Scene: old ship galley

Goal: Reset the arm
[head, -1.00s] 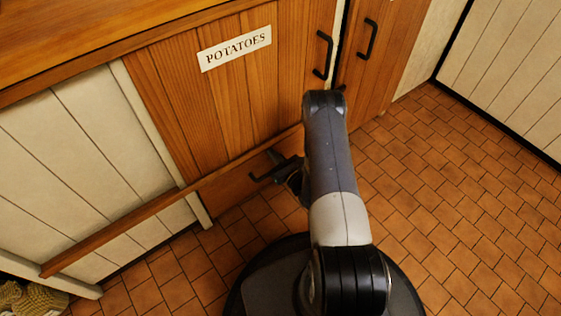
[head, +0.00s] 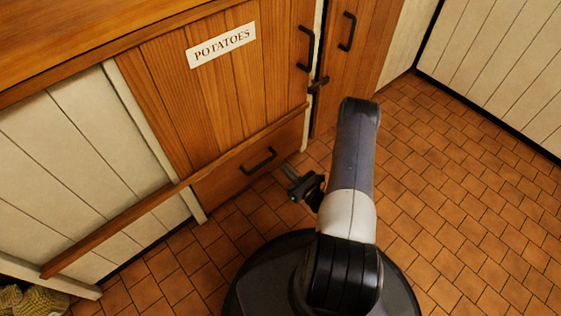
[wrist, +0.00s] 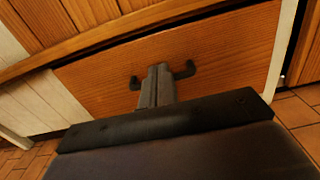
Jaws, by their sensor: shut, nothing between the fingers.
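My gripper (head: 291,172) is low beside my arm, in front of the wooden cabinet, a little right of the lower drawer's black handle (head: 258,162). In the wrist view my gripper (wrist: 158,72) has its fingers together, with nothing between them. The fingers point at the drawer front (wrist: 220,60) and cover the middle of its handle (wrist: 184,70), whose ends show on both sides. In the head view the gripper and handle are apart.
The cabinet door labelled POTATOES (head: 222,45) is closed, with a dark latch (head: 318,84) at its right edge. A wooden rail (head: 120,225) runs along the cabinet's front. The tiled floor (head: 460,210) is clear to the right. A knitted or woven thing (head: 40,302) lies at the lower left.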

